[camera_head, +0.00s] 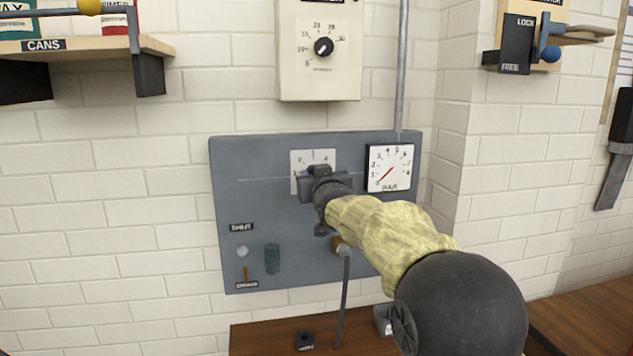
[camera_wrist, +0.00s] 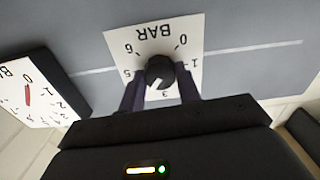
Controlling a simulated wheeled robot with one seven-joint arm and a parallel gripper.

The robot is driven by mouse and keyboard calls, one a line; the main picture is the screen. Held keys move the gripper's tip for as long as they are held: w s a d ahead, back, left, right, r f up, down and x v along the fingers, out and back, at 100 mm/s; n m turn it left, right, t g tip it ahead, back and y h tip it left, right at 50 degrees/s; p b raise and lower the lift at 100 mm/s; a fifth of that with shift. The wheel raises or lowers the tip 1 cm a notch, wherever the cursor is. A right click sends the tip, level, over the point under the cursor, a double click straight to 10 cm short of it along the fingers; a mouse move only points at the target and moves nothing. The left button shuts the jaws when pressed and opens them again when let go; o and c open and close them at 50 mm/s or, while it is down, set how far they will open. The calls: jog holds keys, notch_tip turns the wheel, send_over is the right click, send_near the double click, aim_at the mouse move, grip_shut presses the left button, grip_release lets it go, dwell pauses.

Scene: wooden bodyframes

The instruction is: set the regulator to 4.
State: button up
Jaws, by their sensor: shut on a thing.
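The regulator knob (camera_wrist: 160,72) is black and round, on a white dial plate (camera_wrist: 151,30) marked BAR. A light mark on the knob points down-left there, between 3 and 5; the 4 is hidden. My gripper (camera_wrist: 161,88) is shut on the knob, with one finger at each side. In the head view my gripper (camera_head: 322,183) covers the knob and the lower dial (camera_head: 314,157). The white BAR gauge (camera_head: 402,158) has a red needle near its low end.
The grey panel (camera_head: 250,190) also carries a small lever (camera_head: 246,272) below a SHUT label and a brass fitting (camera_head: 343,247). A timer-like dial box (camera_head: 322,85) hangs above. A shelf (camera_head: 95,48) is upper left, and a wooden bench (camera_head: 262,338) lies below.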

jog(key=shift+m, duration=0.4)
jog(key=o, duration=1)
jog(key=shift+c, duration=0.2)
jog(key=b+v, duration=0.4)
jog(key=v, duration=1.3)
jog(key=shift+s, duration=0.2)
